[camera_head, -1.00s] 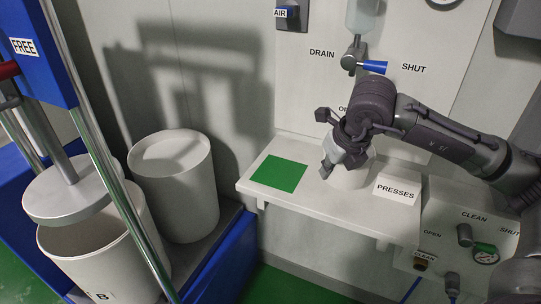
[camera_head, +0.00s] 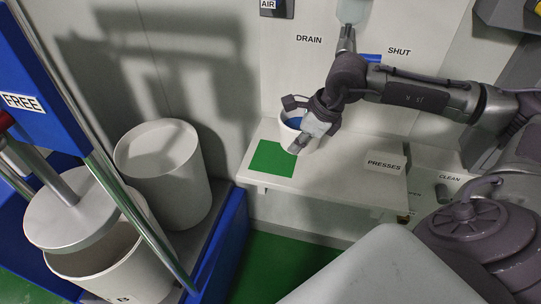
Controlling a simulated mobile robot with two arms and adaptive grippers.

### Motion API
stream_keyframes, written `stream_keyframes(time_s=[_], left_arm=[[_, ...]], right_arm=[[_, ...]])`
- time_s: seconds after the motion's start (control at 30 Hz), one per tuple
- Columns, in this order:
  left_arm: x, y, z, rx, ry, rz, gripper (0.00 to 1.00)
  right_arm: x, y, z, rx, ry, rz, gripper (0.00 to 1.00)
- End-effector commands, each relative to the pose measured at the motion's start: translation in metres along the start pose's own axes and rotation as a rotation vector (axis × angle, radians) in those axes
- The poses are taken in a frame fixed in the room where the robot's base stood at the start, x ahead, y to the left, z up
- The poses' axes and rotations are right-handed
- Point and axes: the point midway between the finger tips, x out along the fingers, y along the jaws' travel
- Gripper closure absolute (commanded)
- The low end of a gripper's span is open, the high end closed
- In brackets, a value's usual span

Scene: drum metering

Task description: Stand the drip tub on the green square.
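The drip tub (camera_head: 285,131) is a small white tub with blue showing inside. It is at the right edge of the green square (camera_head: 271,159), over or just above the shelf; I cannot tell if it touches. My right gripper (camera_head: 301,139) reaches over it from the right, with its fingers at the tub's near wall and rim, and appears shut on it. The gripper hides much of the tub's right side. Most of the green square is bare. My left gripper is out of view.
The white shelf (camera_head: 335,185) also bears the PRESSES sign block (camera_head: 386,165) to the right. The drain valve with its blue handle (camera_head: 371,58) is above, behind my arm. At left stand a lidded white drum (camera_head: 160,165) and a blue-framed press over an open drum (camera_head: 125,270).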

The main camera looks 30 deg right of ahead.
Motion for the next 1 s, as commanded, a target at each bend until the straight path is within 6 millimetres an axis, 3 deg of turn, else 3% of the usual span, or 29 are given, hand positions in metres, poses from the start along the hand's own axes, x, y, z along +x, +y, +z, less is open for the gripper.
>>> stream_keyframes(time_s=[0.1, 0.33, 0.7, 0.93, 1.0], left_arm=[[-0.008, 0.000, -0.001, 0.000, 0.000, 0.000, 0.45], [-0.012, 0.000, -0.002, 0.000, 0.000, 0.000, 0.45], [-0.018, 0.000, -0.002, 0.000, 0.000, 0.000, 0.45], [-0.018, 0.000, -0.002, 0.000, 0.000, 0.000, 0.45], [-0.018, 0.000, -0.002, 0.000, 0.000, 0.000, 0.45]], right_arm=[[0.024, 0.002, 0.023, 0.000, -0.005, 0.004, 1.00], [0.054, 0.002, 0.043, 0.002, -0.001, -0.002, 1.00], [0.092, 0.004, 0.029, 0.003, 0.001, -0.002, 1.00], [0.095, 0.004, 0.028, 0.002, 0.000, -0.003, 1.00], [0.096, 0.004, 0.028, 0.003, 0.002, -0.002, 0.86]])
